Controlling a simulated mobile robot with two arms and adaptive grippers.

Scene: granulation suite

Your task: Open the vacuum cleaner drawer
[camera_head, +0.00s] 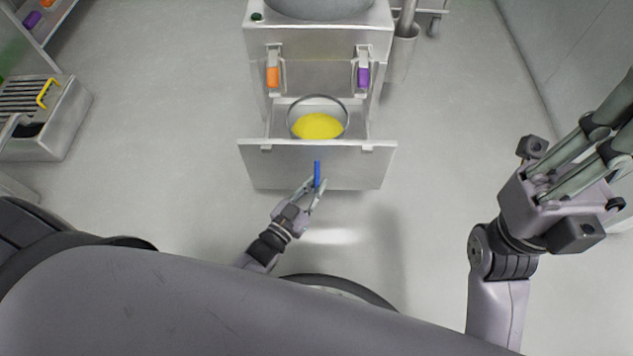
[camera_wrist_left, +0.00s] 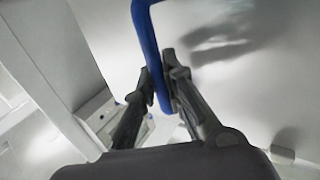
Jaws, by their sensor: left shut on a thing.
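The vacuum cleaner drawer (camera_head: 358,168) is pulled out from the steel cabinet in the head view. Its front panel stands apart from the cabinet body, and a round container with yellow contents (camera_head: 318,126) shows inside. A blue handle (camera_head: 317,172) is on the drawer front. My left gripper (camera_head: 317,186) is shut on the blue handle. The left wrist view shows the handle (camera_wrist_left: 147,45) between the two fingers (camera_wrist_left: 160,88). My right gripper (camera_head: 590,160) is raised at the right of the head view, away from the drawer, with its fingers apart and nothing seen between them.
The cabinet (camera_head: 318,40) carries an orange latch (camera_head: 273,77) and a purple latch (camera_head: 363,77) above the drawer. A low metal unit with a yellow handle (camera_head: 46,92) stands at the left. The floor on both sides of the drawer is clear.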

